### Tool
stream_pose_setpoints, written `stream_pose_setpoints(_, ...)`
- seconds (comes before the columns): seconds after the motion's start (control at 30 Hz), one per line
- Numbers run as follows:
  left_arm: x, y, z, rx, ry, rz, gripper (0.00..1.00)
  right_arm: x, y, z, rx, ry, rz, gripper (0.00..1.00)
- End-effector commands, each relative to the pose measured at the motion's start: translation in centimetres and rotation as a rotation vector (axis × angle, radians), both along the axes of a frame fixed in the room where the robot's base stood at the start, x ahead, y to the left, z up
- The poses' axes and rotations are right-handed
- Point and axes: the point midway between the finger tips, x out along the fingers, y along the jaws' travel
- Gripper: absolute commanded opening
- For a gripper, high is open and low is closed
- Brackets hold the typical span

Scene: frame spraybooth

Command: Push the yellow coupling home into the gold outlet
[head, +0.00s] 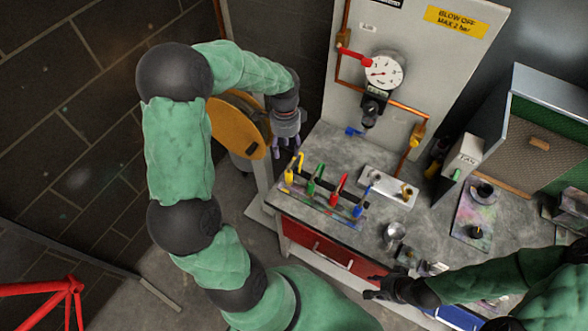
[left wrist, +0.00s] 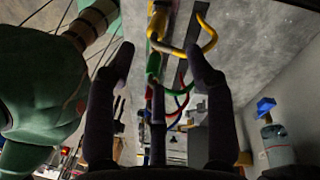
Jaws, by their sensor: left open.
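The yellow coupling (head: 289,174) stands upright at the left end of a row of coloured couplings on the bench. In the left wrist view the yellow coupling (left wrist: 158,24) shows at the top, beyond the fingertips, with its looped yellow hose. My left gripper (head: 286,145) is open and empty, just above and left of the coupling, apart from it. Its spread fingers also show in the left wrist view (left wrist: 163,65). A gold fitting (head: 405,191), which looks like the outlet, sits on a pale metal block. My right gripper (head: 372,288) is by the bench's front edge; its finger opening is unclear.
Green (head: 316,178), red (head: 339,188) and blue (head: 361,200) couplings stand in the same row. A gauge (head: 383,72) and copper pipe are on the upright panel behind. A round orange disc (head: 238,125) is beside my left arm. A metal cup (head: 394,232) stands near the front edge.

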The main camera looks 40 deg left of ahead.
Motion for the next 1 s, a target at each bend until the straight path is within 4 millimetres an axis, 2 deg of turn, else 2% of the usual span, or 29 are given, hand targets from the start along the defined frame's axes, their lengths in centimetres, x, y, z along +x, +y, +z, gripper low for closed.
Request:
stream_pose_setpoints(0.03, -0.2, -0.2, -1.0, -0.002, 0.005, -0.001, 0.54, 0.0, 0.0, -0.2, 0.0, 0.001, 0.0, 0.4)
stream_pose_setpoints(0.2, -0.4, -0.4, -3.4, -0.002, 0.004, 0.001, 0.54, 0.0, 0.0, -0.3, 0.0, 0.001, 0.0, 0.4)
stream_pose_setpoints(0.47, -0.7, -0.7, -5.0, -0.002, 0.002, 0.0, 0.54, 0.0, 0.0, -0.3, 0.0, 0.0, 0.0, 0.4)
stream_pose_setpoints(0.73, -1.3, -1.6, -8.5, -0.001, 0.002, 0.001, 0.54, 0.0, 0.0, -0.4, 0.0, 0.0, 0.0, 0.4)
stream_pose_setpoints(0.83, -1.4, -1.7, -9.3, -0.001, 0.002, 0.002, 0.54, 0.0, 0.0, -0.5, 0.0, -0.001, 0.0, 0.4)
stream_pose_setpoints(1.0, -1.3, -1.7, -9.5, -0.001, -0.001, 0.002, 0.54, 0.0, 0.0, -0.5, 0.0, 0.0, 0.0, 0.4)
